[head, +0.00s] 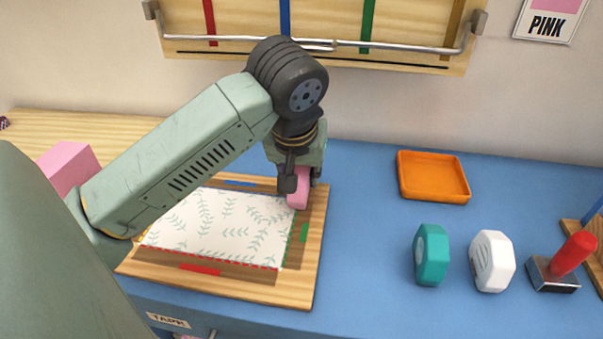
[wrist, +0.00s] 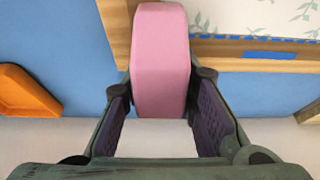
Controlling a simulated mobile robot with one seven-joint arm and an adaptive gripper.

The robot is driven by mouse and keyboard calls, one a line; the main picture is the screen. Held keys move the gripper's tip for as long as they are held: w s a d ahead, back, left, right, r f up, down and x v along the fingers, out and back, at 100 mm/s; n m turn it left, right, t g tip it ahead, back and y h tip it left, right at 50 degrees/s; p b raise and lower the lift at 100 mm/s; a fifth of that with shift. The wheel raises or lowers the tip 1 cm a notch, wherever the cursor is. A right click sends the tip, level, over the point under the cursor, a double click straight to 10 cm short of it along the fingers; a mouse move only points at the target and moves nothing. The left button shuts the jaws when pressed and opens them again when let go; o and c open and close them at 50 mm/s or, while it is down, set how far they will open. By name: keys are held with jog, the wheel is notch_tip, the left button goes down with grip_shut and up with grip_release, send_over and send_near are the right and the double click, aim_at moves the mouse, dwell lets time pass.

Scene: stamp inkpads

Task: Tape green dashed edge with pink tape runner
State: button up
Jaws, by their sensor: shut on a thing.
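My gripper (head: 301,182) is shut on the pink tape runner (head: 299,194), holding it at the far right corner of the patterned paper. In the wrist view the pink tape runner (wrist: 161,60) sits between the two fingers of my gripper (wrist: 160,100). The white paper with green leaves (head: 215,222) lies on a wooden board (head: 305,283). The green dashed edge (head: 291,240) runs along the paper's right side, beside a green mark (head: 304,233) on the board. The runner hides the edge's far end. I cannot tell whether the runner touches the paper.
A teal tape runner (head: 431,255), a white one (head: 491,261) and a red-handled stamp (head: 562,264) stand to the right on the blue table (head: 370,230). An empty orange tray (head: 433,177) lies behind them.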

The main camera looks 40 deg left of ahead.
jog(key=shift+s+d+b, duration=0.35)
jog(key=shift+s+d, duration=0.15)
jog(key=shift+s, duration=0.3)
jog(key=shift+s+d+b, duration=0.35)
jog(key=shift+s+d, duration=0.15)
jog(key=shift+s, duration=0.3)
jog(key=shift+s+d+f+b, duration=0.1)
jog(key=shift+s+d+b, duration=0.35)
jog(key=shift+s, duration=0.4)
jog(key=shift+s+d+r+b, duration=0.1)
jog(key=shift+s+d+b, duration=0.15)
jog(key=shift+s+d, duration=0.5)
jog(key=shift+s+d+f+b, duration=0.1)
jog(key=shift+s+d+b, duration=0.25)
jog(key=shift+s, duration=0.6)
jog(key=shift+s+d+b, duration=0.25)
jog(key=shift+s+d, duration=0.25)
jog(key=shift+s, duration=0.35)
jog(key=shift+s+d+b, duration=0.2)
jog(key=shift+s+d, duration=0.25)
jog(key=shift+s, duration=0.45)
jog(key=shift+s+d+b, duration=0.25)
jog(key=shift+s+d, duration=0.25)
jog(key=shift+s, duration=0.35)
jog(key=shift+r, duration=0.2)
notch_tip(320, 180, up, 7)
jog(key=p, duration=0.4)
